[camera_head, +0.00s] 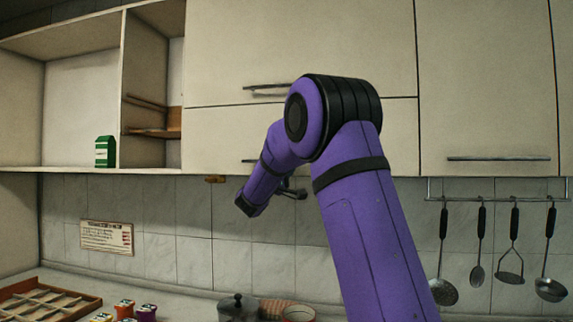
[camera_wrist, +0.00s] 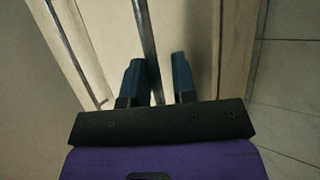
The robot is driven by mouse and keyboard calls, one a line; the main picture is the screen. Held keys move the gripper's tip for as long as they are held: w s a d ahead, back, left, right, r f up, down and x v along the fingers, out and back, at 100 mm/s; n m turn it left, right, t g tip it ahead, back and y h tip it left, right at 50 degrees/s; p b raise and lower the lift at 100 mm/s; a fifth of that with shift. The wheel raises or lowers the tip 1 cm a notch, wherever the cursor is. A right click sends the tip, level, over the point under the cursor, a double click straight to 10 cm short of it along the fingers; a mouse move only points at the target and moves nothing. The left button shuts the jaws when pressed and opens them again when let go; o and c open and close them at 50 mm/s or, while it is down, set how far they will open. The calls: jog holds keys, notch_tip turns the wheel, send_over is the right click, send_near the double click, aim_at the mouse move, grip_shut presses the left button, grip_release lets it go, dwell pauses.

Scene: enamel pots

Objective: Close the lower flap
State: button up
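The lower flap (camera_head: 225,130) is the cream panel under the upper flap (camera_head: 260,50) of the wall cabinet. In the head view it looks about flush with the cabinet front, its lower edge level with the cabinet bottom. Its bar handle (camera_head: 249,161) is partly hidden behind my purple arm. My gripper (camera_head: 290,188) is mostly hidden by the arm, near the flap's lower edge. In the wrist view, my gripper (camera_wrist: 158,80) has its two fingers apart, one on each side of a metal bar (camera_wrist: 149,45). A gap shows on the right finger's side.
A second metal bar (camera_wrist: 75,50) runs at the left in the wrist view. An open shelf with a green carton (camera_head: 105,152) is at the left. Utensils hang from a rail (camera_head: 497,198) at the right. A pot (camera_head: 237,307) and jars stand on the counter below.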

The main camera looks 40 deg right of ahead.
jog(key=shift+d+f, duration=0.3)
jog(key=v, duration=1.1)
jog(key=shift+w+a+r, duration=0.1)
jog(key=shift+a+r, duration=0.1)
